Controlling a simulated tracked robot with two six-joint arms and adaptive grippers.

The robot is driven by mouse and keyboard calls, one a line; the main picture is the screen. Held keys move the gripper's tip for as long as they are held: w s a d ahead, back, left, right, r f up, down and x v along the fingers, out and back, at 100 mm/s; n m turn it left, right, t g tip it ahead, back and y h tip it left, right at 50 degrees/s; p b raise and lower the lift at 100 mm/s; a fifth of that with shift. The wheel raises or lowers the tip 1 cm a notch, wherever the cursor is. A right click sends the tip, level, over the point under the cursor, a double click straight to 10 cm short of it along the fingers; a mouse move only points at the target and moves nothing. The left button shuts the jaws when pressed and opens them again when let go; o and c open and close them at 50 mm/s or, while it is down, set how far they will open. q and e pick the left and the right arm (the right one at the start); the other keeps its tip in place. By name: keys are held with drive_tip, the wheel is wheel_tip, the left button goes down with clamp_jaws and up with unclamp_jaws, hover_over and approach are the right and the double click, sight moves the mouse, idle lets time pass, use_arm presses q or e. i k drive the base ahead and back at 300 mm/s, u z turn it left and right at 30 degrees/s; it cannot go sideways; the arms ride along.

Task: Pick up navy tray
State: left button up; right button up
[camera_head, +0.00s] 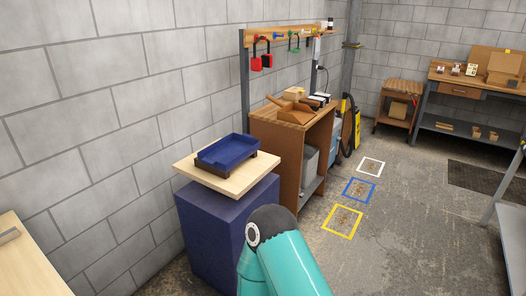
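The navy tray (227,148) rests on a dark brown base on top of a light wooden board (199,173). The board lies on a navy block-shaped stand (205,232) near the grey block wall. A teal arm link of mine comes up from the bottom, in front of the stand's right side, and hides part of it. Neither of my grippers shows in this view.
A wooden workbench (313,140) stands just behind and right of the stand, with a rail of hooks and red padlocks above. Yellow (328,231), blue and white floor squares lie to the right. A light tabletop (30,265) is at lower left. The middle floor is open.

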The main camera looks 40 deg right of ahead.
sight(227, 153)
drive_tip(key=u, duration=1.5)
drive_tip(key=i, duration=0.1)
drive_tip(key=z, duration=2.55)
drive_tip(key=k, duration=0.9)
drive_tip(key=z, duration=0.2)
drive_tip(key=i, duration=0.9)
drive_tip(key=u, duration=0.05)
